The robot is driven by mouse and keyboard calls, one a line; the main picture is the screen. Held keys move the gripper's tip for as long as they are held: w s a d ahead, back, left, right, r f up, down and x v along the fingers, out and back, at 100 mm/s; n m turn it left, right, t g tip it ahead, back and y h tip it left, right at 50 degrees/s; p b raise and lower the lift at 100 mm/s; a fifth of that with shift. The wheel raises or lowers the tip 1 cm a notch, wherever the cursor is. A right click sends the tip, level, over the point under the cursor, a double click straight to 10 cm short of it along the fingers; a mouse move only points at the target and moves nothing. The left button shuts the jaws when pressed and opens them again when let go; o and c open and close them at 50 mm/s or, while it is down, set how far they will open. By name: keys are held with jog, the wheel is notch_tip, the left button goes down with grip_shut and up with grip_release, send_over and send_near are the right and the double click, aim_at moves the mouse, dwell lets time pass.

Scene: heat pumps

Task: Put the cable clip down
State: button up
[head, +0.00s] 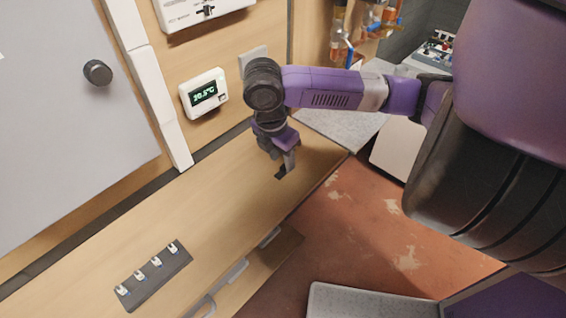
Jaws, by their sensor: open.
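My gripper (283,172) hangs over the right part of the wooden worktop (225,190), pointing down, with its jaws open. Its dark fingertips are close to the worktop surface; I cannot tell whether they touch it. I cannot make out a separate cable clip at the fingertips; the tips are small and dark here. A dark strip (139,291) lies on the worktop at the lower left, well apart from my gripper. It bears several small white pieces (156,261) in a row; I cannot tell whether these are clips.
A thermostat (204,93) reading about 30.5 °C is on the wall behind the worktop. A grey door panel with a black knob (97,72) is at the left. Pipes with valves (367,25) are at the upper right. The worktop between strip and gripper is clear.

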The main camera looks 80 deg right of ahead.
aim_at(277, 177)
jog(key=s+v, duration=0.1)
jog(key=v, duration=0.8)
jog(key=shift+w, duration=0.5)
